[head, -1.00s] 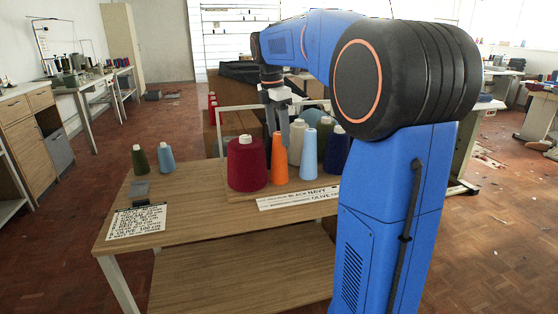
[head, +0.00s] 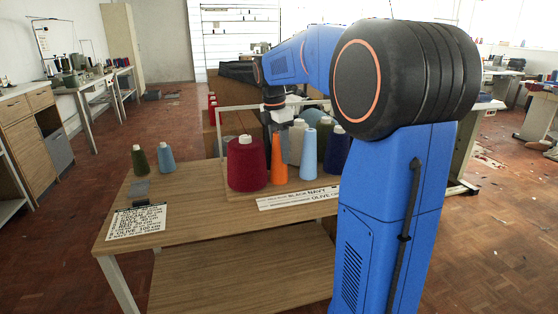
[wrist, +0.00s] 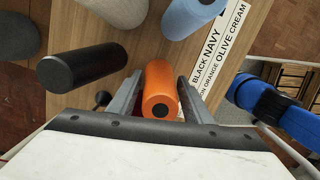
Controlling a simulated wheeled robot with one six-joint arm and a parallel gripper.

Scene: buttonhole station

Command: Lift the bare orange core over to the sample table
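The orange core (head: 279,163) stands upright on the wooden table (head: 185,205), between the crimson cone (head: 245,166) and a light blue cone (head: 308,157). It shows no white tip, unlike its neighbours. My gripper (head: 282,132) is down over it from above. In the wrist view the orange core (wrist: 160,85) lies between the two grey fingers of my gripper (wrist: 160,98), with a narrow gap visible on each side. The fingers are open. Their lower ends are hard to see in the head view. I cannot tell which surface is the sample table.
A black cylinder (wrist: 82,67) stands close beside the left finger. Cream (head: 296,142) and navy (head: 337,150) cones crowd nearby. Olive (head: 140,160) and small light blue (head: 166,158) cones stand at the left. A printed card (head: 137,222) lies at the front left; the table's middle left is clear.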

